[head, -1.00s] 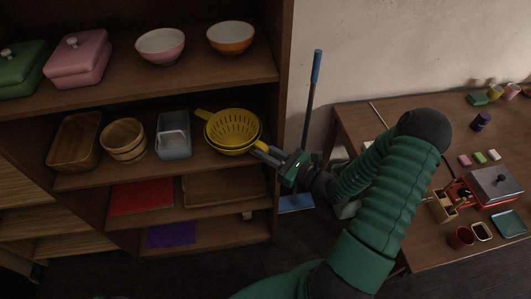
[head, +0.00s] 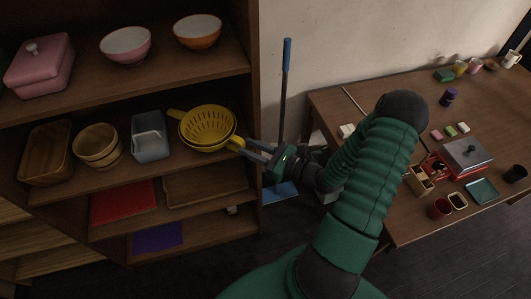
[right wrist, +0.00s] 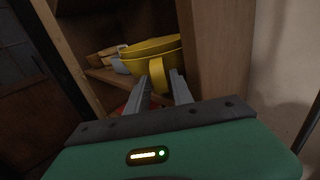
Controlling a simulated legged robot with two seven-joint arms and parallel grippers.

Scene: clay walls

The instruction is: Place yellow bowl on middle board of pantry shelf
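A yellow colander with side handles (head: 208,122) sits in or on a yellow bowl (head: 205,148) at the right end of the shelf board (head: 100,177) that also bears the wooden bowls. How the two nest is partly hidden. My right gripper (head: 246,147) is just right of them, its fingers apart near the yellow handle. In the right wrist view the fingers (right wrist: 164,82) stand apart, with a yellow handle (right wrist: 157,74) between or just beyond the tips; contact cannot be told. The yellow rims (right wrist: 150,47) show behind. My left gripper is not in view.
A grey-blue container (head: 150,146), a wooden bowl (head: 98,146) and a wooden tray (head: 47,152) share that board. Pink and orange bowls stand above; red and purple flat items lie below. The shelf's side panel (head: 255,60) is close to my gripper. A cluttered table (head: 380,100) is at right.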

